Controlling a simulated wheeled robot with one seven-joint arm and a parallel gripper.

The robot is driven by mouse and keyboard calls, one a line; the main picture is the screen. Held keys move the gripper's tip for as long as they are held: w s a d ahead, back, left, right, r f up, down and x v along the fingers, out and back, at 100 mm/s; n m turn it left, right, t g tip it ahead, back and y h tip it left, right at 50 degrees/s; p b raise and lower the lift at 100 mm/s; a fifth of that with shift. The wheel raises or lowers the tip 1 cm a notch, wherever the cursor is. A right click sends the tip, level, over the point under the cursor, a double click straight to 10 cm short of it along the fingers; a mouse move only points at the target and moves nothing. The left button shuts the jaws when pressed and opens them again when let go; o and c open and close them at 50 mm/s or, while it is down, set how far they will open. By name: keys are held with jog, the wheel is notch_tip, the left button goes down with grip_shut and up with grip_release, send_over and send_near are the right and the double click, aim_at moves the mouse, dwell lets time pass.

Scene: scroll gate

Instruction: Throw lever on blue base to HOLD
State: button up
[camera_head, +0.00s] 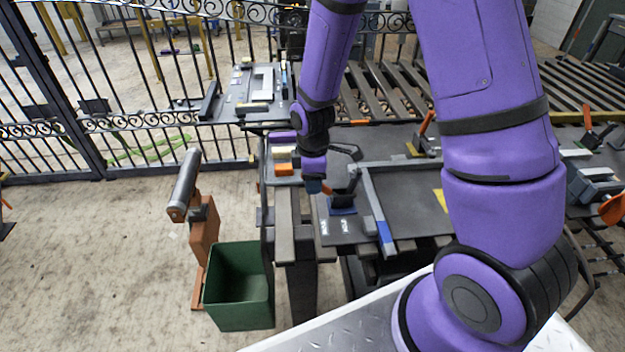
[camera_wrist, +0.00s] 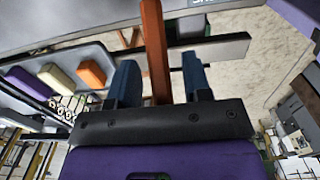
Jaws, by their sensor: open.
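The blue base (camera_head: 343,205) sits on the near left part of the dark table, with a black lever housing (camera_head: 346,191) on it. My gripper (camera_head: 318,187) is just left of and above this housing, partly hidden by my arm. In the wrist view my gripper (camera_wrist: 160,62) is open, its two blue fingers apart. An orange-brown bar (camera_wrist: 154,35) stands between the fingers with gaps visible on both sides. It looks like a lever handle, but I cannot tell its link to the blue base. Two small white labels (camera_head: 334,226) lie in front of the base, too small to read.
A tray with purple, cream and orange blocks (camera_head: 284,169) lies left of my gripper; the orange block also shows in the wrist view (camera_wrist: 91,74). A blue-ended bar (camera_head: 377,212) lies right of the base. Another orange-handled lever (camera_head: 426,124) stands farther back. A green bin (camera_head: 239,286) stands on the floor.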

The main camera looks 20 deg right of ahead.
jog(key=shift+f, duration=0.25)
grip_shut()
